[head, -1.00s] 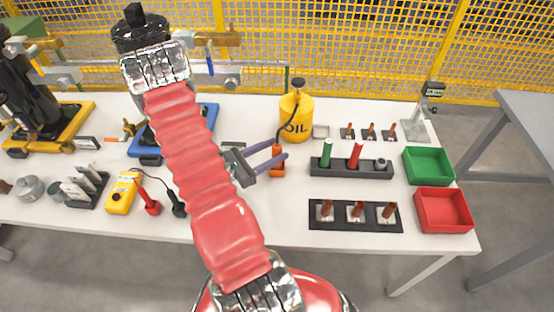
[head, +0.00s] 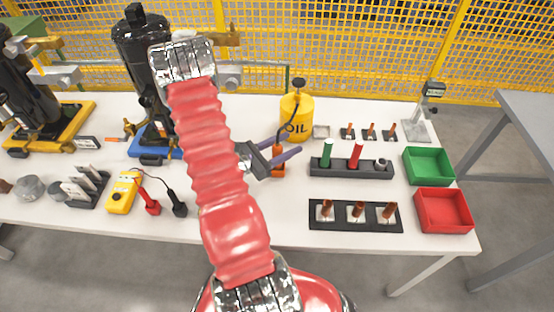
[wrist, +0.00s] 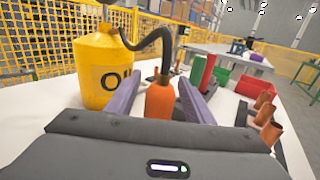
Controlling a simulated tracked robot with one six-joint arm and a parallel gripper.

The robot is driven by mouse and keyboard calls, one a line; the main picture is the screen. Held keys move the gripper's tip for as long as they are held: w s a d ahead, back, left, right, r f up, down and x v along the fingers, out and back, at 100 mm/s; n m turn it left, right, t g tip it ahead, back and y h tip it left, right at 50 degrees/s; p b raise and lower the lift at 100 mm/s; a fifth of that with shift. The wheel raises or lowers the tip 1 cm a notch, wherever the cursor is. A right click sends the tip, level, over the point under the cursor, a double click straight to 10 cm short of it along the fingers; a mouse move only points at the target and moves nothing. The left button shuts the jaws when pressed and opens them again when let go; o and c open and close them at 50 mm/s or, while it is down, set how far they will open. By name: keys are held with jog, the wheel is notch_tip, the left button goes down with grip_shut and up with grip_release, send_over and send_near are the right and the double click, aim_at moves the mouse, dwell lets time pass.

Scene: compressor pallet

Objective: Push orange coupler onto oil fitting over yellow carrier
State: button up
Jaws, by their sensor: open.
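The orange coupler (head: 278,161) stands on the table in front of the yellow oil can (head: 297,118), and a dark hose joins its top. In the wrist view the coupler (wrist: 161,103) is upright between the two purple fingers of my gripper (wrist: 161,82), with a gap visible on the left side; contact on the right is unclear. My gripper (head: 284,146) is open. The yellow carrier (head: 72,120) is at the far left under a black compressor (head: 28,85). A brass-coloured part (head: 45,43) shows above it; I cannot tell whether this is the oil fitting.
A blue carrier (head: 148,154) with another black compressor stands partly behind my arm. A dark rack (head: 330,171) with green and red pieces, a green bin (head: 430,165) and a red bin (head: 443,210) stand to the right. A yellow meter (head: 123,195) lies front left.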

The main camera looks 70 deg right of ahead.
jog(key=shift+c, duration=0.5)
grip_shut()
jog(key=shift+r, duration=0.1)
dwell(0.3)
notch_tip(320, 180, up, 10)
dwell(0.7)
dwell(0.5)
